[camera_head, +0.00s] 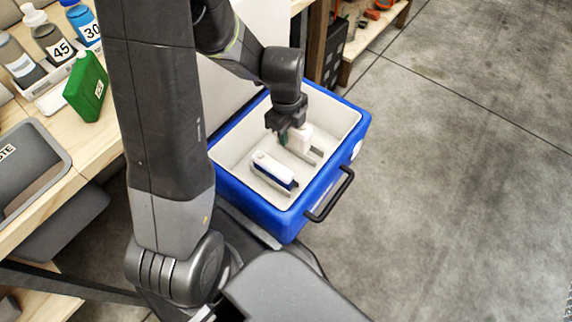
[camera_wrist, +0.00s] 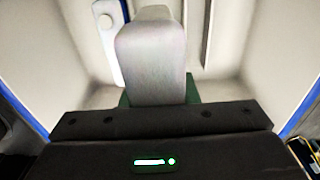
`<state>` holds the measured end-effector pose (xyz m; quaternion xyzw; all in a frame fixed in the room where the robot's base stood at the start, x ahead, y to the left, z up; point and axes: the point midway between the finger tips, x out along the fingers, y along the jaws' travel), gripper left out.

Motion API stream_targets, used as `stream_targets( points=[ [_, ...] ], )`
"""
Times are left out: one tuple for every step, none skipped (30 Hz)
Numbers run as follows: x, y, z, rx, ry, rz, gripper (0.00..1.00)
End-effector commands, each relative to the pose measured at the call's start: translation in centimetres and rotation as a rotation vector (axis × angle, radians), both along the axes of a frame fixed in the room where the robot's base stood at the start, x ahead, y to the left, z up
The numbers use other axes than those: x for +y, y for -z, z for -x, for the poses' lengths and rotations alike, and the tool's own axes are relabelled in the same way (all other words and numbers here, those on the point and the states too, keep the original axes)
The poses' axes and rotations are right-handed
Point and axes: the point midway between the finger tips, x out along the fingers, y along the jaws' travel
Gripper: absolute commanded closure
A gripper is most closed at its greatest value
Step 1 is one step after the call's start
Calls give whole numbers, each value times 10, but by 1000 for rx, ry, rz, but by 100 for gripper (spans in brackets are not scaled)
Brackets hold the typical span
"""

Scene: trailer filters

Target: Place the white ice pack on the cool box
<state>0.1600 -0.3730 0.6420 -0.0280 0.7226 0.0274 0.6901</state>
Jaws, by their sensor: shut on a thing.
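The cool box (camera_head: 232,190) is a blue open box with a pale interior, below my arm. My gripper (camera_head: 292,128) reaches down inside its opening and is shut on the white ice pack (camera_head: 301,138). In the wrist view the ice pack (camera_wrist: 152,62) fills the middle as a pale block, with green showing at its base. The fingers are mostly hidden. A grey slotted strip (camera_wrist: 207,30) shows beside it. I cannot tell whether the pack touches the box floor.
A white and blue pack (camera_head: 275,170) lies in the box, left of and nearer than the held pack. A black handle (camera_head: 329,196) sticks out at the box's front right. A wooden bench with a green canister (camera_head: 87,87) and a grey tray (camera_head: 28,160) stands left. Floor on the right is clear.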

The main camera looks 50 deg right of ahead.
Motion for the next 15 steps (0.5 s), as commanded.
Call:
stream_targets(
  points=[
    [0,8,0,0,0,1,100],
    [0,11,0,0,0,1,100],
    [0,19,0,0,0,0,100],
    [0,22,0,1,0,-1,100],
    [0,24,0,1,0,-1,100],
    [0,27,0,0,0,-1,100],
    [0,29,0,0,0,0,100],
    [0,33,0,0,0,0,100],
    [0,38,0,1,0,-1,100],
    [1,44,0,1,0,-3,100],
    [1,50,0,1,0,-3,100],
    [1,58,0,1,0,-4,100],
    [1,64,0,1,1,-4,100],
    [1,70,0,1,1,-3,100],
    [1,76,0,1,1,-3,100]
  ],
)
